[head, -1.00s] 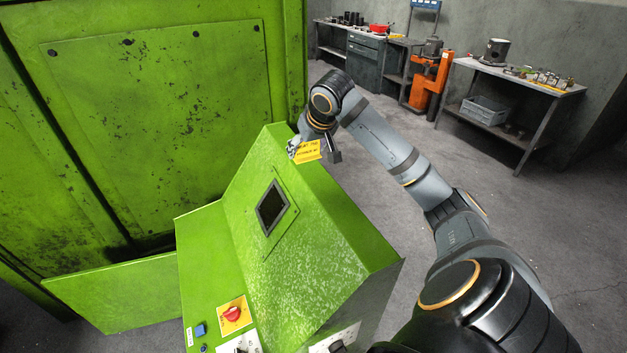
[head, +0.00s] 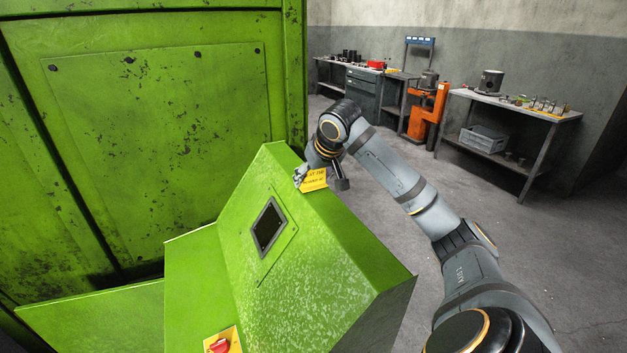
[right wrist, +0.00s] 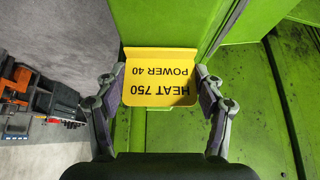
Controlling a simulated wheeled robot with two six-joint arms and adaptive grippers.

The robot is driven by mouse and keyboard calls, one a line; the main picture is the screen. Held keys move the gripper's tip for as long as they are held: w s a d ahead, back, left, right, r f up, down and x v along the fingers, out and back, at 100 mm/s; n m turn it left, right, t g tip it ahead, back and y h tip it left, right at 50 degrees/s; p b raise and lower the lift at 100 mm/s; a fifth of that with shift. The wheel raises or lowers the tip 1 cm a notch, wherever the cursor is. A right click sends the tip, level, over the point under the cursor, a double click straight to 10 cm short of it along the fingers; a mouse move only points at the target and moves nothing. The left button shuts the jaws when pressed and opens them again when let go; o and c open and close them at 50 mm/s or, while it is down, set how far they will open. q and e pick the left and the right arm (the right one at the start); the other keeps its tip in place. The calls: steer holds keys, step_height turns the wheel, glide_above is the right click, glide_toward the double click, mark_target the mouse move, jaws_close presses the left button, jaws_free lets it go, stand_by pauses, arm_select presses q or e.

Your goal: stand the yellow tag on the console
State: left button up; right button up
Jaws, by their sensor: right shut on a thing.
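The yellow tag (head: 314,180) is at the top far end of the green console (head: 330,245). In the right wrist view the tag (right wrist: 160,77) is a bent yellow plate reading "HEAT 750 POWER 40", upside down there. My right gripper (head: 304,177) is shut on the tag, with a finger pad at each side edge, as the right wrist view (right wrist: 160,95) shows. The tag is over or against the console's top; whether it touches cannot be told. My left gripper is not in view.
The console's sloped face has a dark screen (head: 268,226) and, lower down, a red knob on a yellow plate (head: 222,343). The large green press (head: 150,130) stands behind at left. Workbenches (head: 510,105) and an orange machine (head: 424,112) stand along the far wall; open floor lies between.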

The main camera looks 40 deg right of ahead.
steer(key=o, duration=1)
steer(key=shift+f, duration=0.15)
steer(key=shift+r, duration=0.4)
steer(key=v, duration=1.1)
steer(key=shift+s+r, duration=0.2)
steer(key=shift+r, duration=0.05)
